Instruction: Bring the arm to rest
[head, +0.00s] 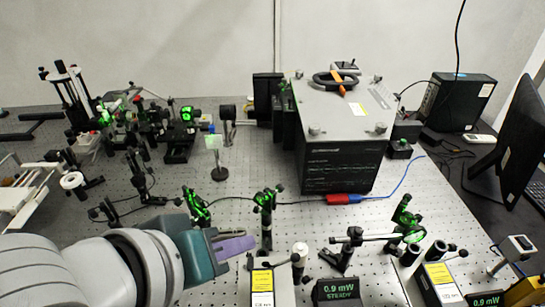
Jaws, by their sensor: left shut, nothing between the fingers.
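My left arm comes in from the lower left of the head view. Its left gripper (235,246), with purple fingers, is shut and empty. It is over the front of the optical table (240,188), just left of a post-mounted optic with a green glow (266,205). I cannot tell how high it is above the table. My right gripper is not in view.
A large dark box with a pale lid (340,160) stands at the back. Several optics fill the left side. Power meters reading 0.9 mW (336,291) and yellow-labelled boxes line the front edge. A monitor (515,150) stands at the right. Bare table shows around the middle.

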